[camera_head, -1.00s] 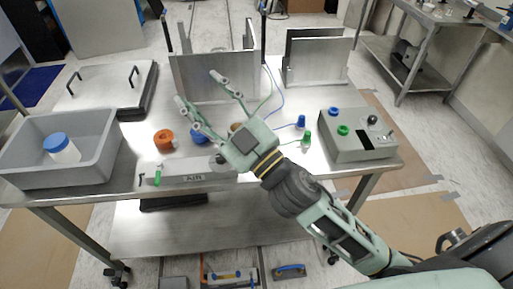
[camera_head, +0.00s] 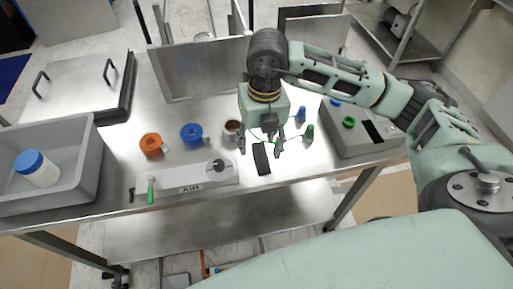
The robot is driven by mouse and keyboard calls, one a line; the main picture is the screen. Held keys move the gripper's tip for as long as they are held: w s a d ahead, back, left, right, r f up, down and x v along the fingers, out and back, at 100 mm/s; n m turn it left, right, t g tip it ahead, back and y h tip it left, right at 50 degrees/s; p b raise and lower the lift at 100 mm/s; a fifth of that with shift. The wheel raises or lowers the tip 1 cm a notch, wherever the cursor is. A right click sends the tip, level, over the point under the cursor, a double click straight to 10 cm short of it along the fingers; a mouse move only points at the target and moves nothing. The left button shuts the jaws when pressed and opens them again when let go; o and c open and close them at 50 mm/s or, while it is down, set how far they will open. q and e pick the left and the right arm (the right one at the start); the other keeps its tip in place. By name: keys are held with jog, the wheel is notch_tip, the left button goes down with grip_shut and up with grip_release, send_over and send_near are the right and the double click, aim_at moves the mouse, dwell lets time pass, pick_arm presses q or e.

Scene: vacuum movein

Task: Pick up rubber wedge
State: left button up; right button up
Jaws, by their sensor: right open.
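The rubber wedge looks to be the small black block (camera_head: 261,159) lying on the metal table, right of the AIR box. My right gripper (camera_head: 261,149) points down over it from above. Its two fingers are spread, one to each side of the block in the picture, and nothing is between them that I can see held. I cannot tell how high the fingertips are above the table. My left gripper is not in view.
The AIR box (camera_head: 200,178) lies left of the block. Orange (camera_head: 151,144) and blue (camera_head: 191,133) tape rolls and a copper-coloured roll (camera_head: 232,130) stand behind it. A grey control box (camera_head: 350,140) is at right, a grey bin (camera_head: 70,150) at left. Upright metal plates stand behind.

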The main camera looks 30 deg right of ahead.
aim_at(261, 156)
jog(key=shift+w+d+h, duration=0.2)
jog(key=shift+d+h, duration=0.1)
jog(key=shift+d, duration=0.5)
jog(key=shift+d+f, duration=0.15)
jog(key=shift+f, duration=0.1)
jog(key=shift+f+p, duration=0.35)
jog(key=shift+f, duration=0.55)
jog(key=f, duration=0.1)
jog(key=f+p, duration=0.1)
jog(key=f, duration=0.2)
jog(key=shift+w+a+f+p, duration=0.25)
jog(key=shift+w+p, duration=0.1)
jog(key=shift+w, duration=0.05)
jog(key=shift+f, duration=0.3)
jog(key=shift+c, duration=0.5)
jog(key=c, duration=1.2)
